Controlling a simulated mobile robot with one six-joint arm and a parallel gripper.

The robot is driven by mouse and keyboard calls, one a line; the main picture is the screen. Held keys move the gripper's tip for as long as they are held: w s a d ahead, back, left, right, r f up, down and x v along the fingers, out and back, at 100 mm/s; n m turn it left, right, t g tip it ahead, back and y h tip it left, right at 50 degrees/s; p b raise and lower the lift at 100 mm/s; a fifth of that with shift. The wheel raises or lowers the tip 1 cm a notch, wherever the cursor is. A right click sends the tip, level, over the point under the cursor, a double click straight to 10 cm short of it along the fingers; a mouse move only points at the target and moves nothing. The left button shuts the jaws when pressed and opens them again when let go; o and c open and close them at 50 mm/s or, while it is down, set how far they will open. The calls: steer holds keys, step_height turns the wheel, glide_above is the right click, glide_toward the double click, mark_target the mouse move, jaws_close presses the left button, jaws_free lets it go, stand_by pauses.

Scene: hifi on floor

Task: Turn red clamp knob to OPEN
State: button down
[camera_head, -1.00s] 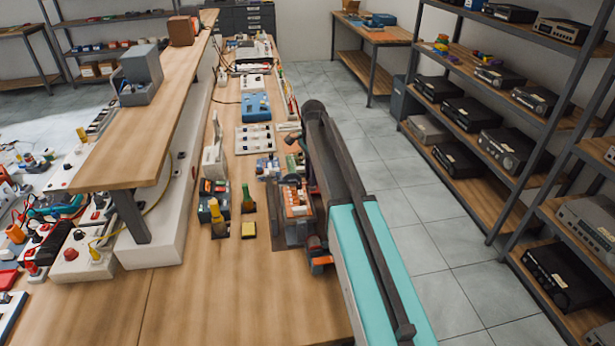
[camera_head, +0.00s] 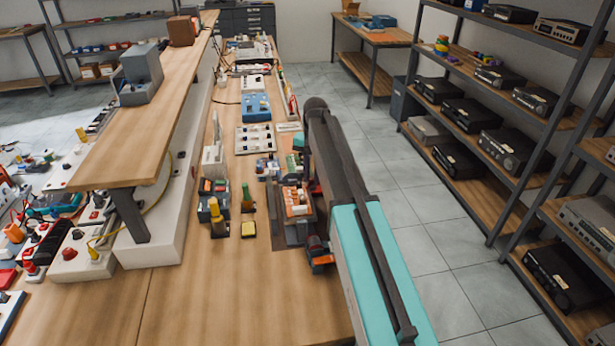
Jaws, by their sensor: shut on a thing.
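A small device (camera_head: 297,203) with an orange and white top stands on a dark mat (camera_head: 283,236) near the right edge of the bench. My teal and dark arm reaches up from the bottom over the right side of the bench. It covers the right side of the device, and I cannot make out my gripper behind it.
A yellow-topped bottle (camera_head: 218,220), a second bottle (camera_head: 247,197) and a yellow block (camera_head: 248,229) stand left of the device. A raised wooden shelf (camera_head: 140,140) runs along the left. The front of the bench (camera_head: 220,300) is bare. Metal racks (camera_head: 490,150) stand at the right.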

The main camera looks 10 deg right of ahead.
steer(key=n, duration=0.4)
steer(key=shift+w+d+r, duration=0.15)
steer(key=shift+w+d, duration=0.05)
steer(key=shift+w, duration=0.05)
steer(key=n, duration=0.4)
steer(key=shift+n, duration=0.3)
steer(key=shift+a, duration=0.1)
steer(key=c, duration=1.6)
jaws_free()
steer(key=shift+s, duration=0.1)
